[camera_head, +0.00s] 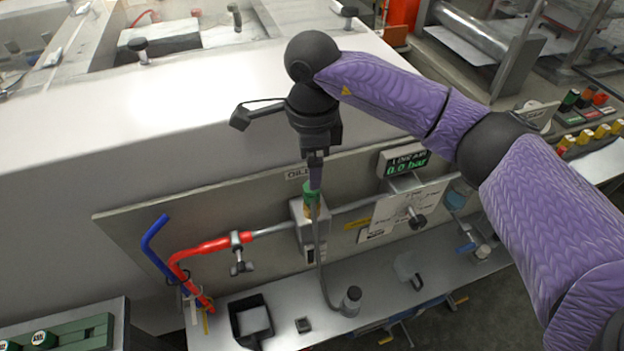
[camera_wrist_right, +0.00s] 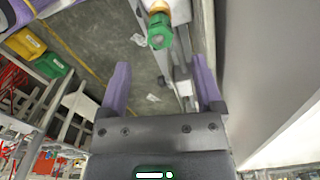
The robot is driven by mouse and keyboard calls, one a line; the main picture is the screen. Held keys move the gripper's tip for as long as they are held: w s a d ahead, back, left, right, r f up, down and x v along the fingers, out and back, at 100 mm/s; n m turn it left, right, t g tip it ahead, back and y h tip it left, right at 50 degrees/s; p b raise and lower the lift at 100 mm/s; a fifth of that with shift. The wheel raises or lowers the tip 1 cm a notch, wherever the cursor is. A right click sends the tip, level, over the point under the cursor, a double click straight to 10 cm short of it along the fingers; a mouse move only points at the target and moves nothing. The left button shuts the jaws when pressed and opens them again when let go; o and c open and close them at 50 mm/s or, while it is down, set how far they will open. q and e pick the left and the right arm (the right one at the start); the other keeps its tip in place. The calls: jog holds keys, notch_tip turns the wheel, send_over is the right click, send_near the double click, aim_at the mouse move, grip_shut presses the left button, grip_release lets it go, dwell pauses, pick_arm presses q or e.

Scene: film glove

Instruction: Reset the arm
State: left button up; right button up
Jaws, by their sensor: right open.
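My right arm (camera_head: 380,85) comes in from the right, with a purple sleeve and black joints. My right gripper (camera_head: 316,172) points down in front of the panel, close above a green fitting (camera_head: 311,198) in the head view. In the right wrist view, the right gripper (camera_wrist_right: 163,80) has its two purple fingers apart with nothing between them. The green fitting (camera_wrist_right: 160,32) shows beyond the fingertips there, apart from them. My left gripper is in neither view.
A grey panel (camera_head: 130,222) carries red and blue pipes (camera_head: 205,247), valves and a gauge display (camera_head: 405,160). A hose (camera_head: 318,255) hangs from the fitting to the shelf below. A black tray (camera_head: 250,318) stands on the shelf. A large white machine body (camera_head: 120,120) lies behind.

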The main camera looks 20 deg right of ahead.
jog(key=shift+r, duration=1.1)
